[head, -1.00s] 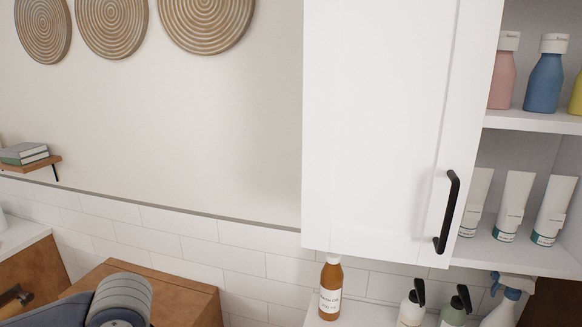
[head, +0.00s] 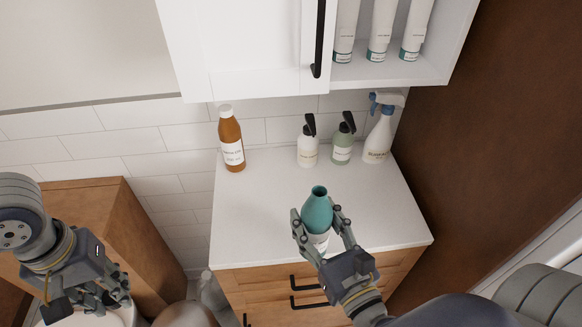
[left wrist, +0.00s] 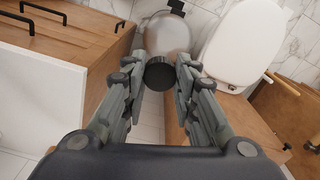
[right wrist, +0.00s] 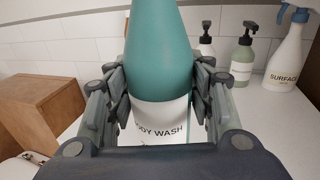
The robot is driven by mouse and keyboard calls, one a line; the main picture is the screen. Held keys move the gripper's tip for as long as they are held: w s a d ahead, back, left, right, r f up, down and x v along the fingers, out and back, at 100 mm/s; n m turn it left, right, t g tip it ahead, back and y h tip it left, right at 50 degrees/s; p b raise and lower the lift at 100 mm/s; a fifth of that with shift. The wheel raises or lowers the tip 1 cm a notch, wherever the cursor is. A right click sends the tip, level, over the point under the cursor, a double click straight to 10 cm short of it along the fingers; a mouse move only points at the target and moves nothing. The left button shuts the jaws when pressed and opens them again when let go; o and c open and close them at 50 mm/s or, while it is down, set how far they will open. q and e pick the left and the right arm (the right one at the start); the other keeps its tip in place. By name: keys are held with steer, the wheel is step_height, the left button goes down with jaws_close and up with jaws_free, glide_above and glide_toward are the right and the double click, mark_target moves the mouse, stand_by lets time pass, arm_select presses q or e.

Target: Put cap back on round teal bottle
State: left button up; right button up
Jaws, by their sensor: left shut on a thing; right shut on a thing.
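The round teal bottle (head: 317,213) is held roughly upright by my right gripper (head: 322,232), just in front of the counter's front part. Its neck is bare, with a dark opening on top. The right wrist view shows the teal body (right wrist: 165,50) and the white "BODY WASH" label between the fingers; the neck is out of that view. My left gripper (head: 108,296) is low at the left, well away from the bottle. In the left wrist view a dark round cap (left wrist: 159,73) sits between its fingertips (left wrist: 160,82). I cannot make out the cap in the head view.
An amber bottle (head: 231,140), a white pump bottle (head: 307,148), a green pump bottle (head: 342,146) and a spray bottle (head: 378,140) stand along the back of the white counter (head: 260,210). A wall cabinet (head: 245,45) hangs above. A toilet lid (left wrist: 246,42) shows below my left gripper.

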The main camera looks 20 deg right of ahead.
steer(key=w+a+n+g+y, duration=0.2)
steer(key=w+a+n+y, duration=0.1)
steer(key=a, duration=0.4)
steer(key=w+a+r+n+g+y, duration=0.1)
steer(key=w+a+n+g+y, duration=0.1)
steer(key=a+n+y, duration=0.3)
steer(key=w+a+y, duration=0.1)
steer(key=a+y, duration=0.1)
steer(key=y, duration=0.1)
steer(key=shift+y, duration=0.3)
arm_select(q)
steer(key=w+d+r+n, duration=0.1)
steer(key=w+d+r, duration=0.2)
steer(key=d+r, duration=0.6)
steer(key=w+d+r+n, duration=0.1)
steer(key=w+d+r, duration=0.2)
steer(key=d+r, duration=0.7)
steer(key=d, duration=0.5)
step_height(320, 180, down, 4)
